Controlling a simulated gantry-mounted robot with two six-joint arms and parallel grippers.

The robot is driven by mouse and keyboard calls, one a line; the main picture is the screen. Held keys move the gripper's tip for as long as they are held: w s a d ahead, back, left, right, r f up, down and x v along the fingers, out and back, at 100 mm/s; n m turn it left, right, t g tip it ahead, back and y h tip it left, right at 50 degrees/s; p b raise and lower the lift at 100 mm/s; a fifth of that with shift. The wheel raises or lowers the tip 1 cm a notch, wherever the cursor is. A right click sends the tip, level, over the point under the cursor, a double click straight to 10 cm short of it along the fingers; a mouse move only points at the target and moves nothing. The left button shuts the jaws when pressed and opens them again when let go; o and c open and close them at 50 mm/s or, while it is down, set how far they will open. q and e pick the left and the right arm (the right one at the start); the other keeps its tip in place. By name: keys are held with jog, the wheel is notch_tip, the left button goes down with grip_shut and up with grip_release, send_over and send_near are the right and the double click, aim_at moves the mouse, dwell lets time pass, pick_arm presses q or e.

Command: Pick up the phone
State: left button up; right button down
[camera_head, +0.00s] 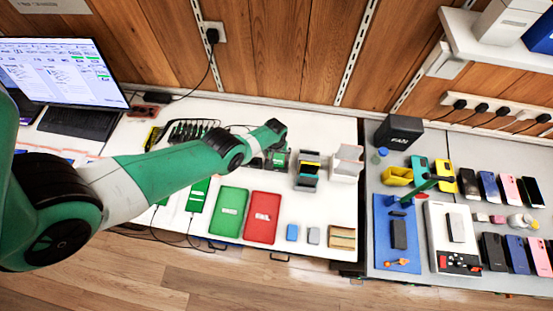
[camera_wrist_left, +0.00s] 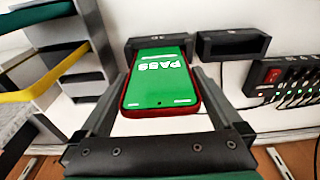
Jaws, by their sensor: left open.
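A phone (camera_wrist_left: 160,82) with a green screen reading PASS and a red edge shows in the left wrist view. It leans back against a dark stand (camera_wrist_left: 135,45). My left gripper (camera_wrist_left: 158,76) is open, with one finger on each side of the phone; I cannot tell whether either finger touches it. In the head view my left gripper (camera_head: 276,158) is small and low over dark stands at the table's middle, and the phone is hard to make out there. My right gripper is not in view.
A tiered rack (camera_head: 306,172) stands just right of my left gripper. A powered charging hub (camera_wrist_left: 292,82) is close by. Green (camera_head: 229,212) and red (camera_head: 262,217) trays lie in front. Several other phones lie on the right table. A laptop (camera_head: 60,75) is at left.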

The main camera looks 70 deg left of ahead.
pick_arm(q)
jog(key=shift+a+f, duration=0.1)
jog(key=shift+f, duration=0.15)
jog(key=c, duration=1.2)
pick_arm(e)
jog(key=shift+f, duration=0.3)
pick_arm(q)
jog(key=shift+r, duration=0.1)
jog(key=shift+c, duration=0.2)
